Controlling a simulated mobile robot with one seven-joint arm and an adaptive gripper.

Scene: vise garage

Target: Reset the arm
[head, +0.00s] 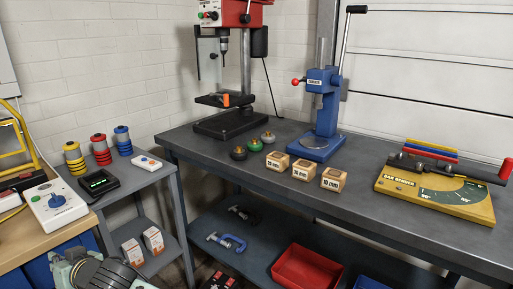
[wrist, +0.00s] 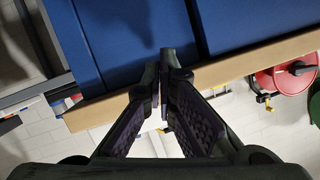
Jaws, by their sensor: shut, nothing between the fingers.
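My gripper (wrist: 160,72) shows in the wrist view with its two dark fingers brought together at the tips. Nothing is between the fingertips. Beyond it are blue panels (wrist: 125,35) and a light wooden edge (wrist: 235,68). In the head view, part of my arm (head: 100,272) shows at the bottom left, low beside the wooden bench (head: 62,238). I cannot make out the fingers in that view.
The wooden bench carries a white box with a blue knob (head: 56,205). A small grey side table (head: 140,181) holds several spools. The long grey workbench (head: 350,205) carries a drill press (head: 236,60), a blue press (head: 325,110), wooden blocks and a yellow bar bender (head: 440,192).

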